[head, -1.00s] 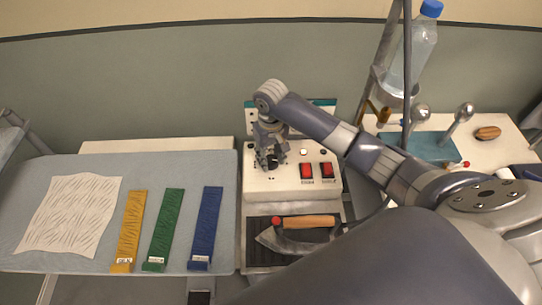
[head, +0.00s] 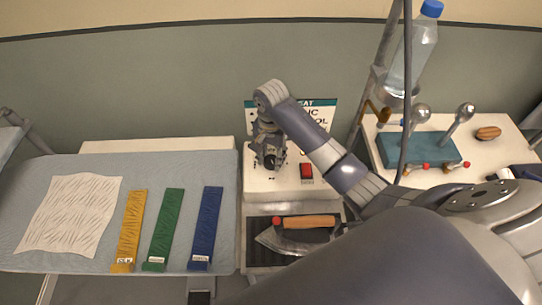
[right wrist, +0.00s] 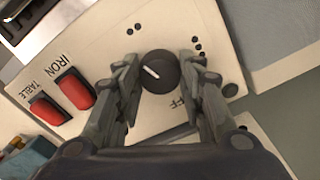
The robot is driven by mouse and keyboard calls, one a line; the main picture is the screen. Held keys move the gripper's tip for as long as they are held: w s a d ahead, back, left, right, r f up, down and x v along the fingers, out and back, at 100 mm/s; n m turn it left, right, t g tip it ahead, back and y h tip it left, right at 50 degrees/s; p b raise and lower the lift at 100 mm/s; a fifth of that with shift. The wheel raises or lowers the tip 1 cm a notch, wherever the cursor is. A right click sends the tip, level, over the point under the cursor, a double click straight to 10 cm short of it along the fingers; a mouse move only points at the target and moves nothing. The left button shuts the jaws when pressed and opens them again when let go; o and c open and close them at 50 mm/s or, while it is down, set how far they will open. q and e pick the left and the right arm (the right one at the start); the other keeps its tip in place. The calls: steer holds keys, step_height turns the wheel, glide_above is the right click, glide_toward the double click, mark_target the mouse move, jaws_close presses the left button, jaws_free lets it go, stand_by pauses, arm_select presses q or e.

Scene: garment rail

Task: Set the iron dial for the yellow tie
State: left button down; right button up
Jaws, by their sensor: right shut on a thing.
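The yellow tie (head: 131,225) lies flat on the board at the left, with a white care tag at its near end, too small to read. The dial (right wrist: 161,72) is black and round with a white pointer line on the pale control box (head: 262,183). In the right wrist view its pointer aims to the left and slightly up. Groups of black dots and the letters "FF" are printed around it. My right gripper (right wrist: 162,80) has its fingers on either side of the dial, shut on it. In the head view the gripper (head: 270,162) hides most of the dial. My left gripper is out of view.
Red switches marked IRON (right wrist: 74,88) and TABLE (right wrist: 47,108) sit beside the dial. The iron (head: 300,234) rests on a dark stand in front of the box. Green (head: 166,228) and blue (head: 206,225) ties and a white cloth (head: 70,215) lie on the board (head: 95,170).

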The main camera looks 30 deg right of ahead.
steer(key=shift+w+m, duration=0.1)
steer(key=shift+m, duration=1.5)
steer(key=o, duration=1)
steer(key=shift+o, duration=0.2)
